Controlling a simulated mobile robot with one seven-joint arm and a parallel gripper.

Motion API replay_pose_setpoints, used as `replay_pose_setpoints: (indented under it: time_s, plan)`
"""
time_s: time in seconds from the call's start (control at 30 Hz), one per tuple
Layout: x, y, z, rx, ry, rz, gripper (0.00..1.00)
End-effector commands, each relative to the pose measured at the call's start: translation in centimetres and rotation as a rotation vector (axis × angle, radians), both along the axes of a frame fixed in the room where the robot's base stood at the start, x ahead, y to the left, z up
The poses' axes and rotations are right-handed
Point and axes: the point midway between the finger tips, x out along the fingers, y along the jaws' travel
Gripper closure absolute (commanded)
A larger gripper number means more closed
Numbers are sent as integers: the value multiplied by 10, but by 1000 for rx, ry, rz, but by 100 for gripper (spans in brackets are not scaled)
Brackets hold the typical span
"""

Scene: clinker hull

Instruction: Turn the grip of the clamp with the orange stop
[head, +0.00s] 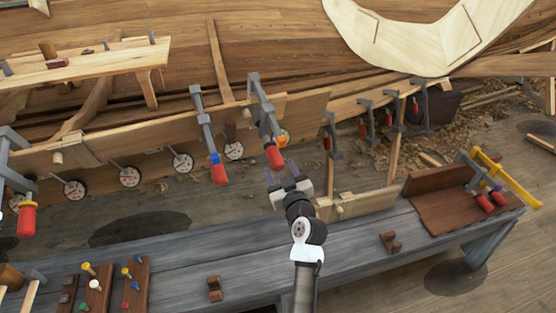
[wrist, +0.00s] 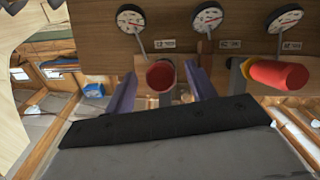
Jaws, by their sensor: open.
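The clamp with the orange stop (head: 283,138) hangs on the plank edge in the middle of the head view, with a red grip (head: 273,156) pointing toward me. My gripper (head: 279,169) is open just in front of that grip and roughly in line with it. In the wrist view a red grip (wrist: 160,75) shows nearly end-on between my purple fingers (wrist: 158,88); its stop is hidden there. I see no contact, and cannot tell how far the fingertips reach along the grip.
A neighbouring clamp with a blue stop (head: 215,158) and red grip (head: 219,173) hangs close to the left. Another red grip (wrist: 278,73) lies right of my fingers in the wrist view. Dial gauges (head: 183,162) line the plank. The bench (head: 350,240) runs below my gripper.

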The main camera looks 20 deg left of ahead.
Motion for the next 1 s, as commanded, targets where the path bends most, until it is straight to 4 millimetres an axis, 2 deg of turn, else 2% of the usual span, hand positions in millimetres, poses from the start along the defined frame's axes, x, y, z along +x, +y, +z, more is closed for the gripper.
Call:
replay_pose_setpoints:
  time_s: [0.2, 0.57, 0.67, 0.9, 1.0]
  plan:
    - [21, 16, 1, 1, 1, 0, 44]
    - [25, 19, 0, 1, -1, 0, 44]
    - [25, 19, 0, 1, -1, 0, 55]
    - [25, 19, 0, 1, -1, 0, 86]
    - [25, 19, 0, 1, 0, 0, 89]
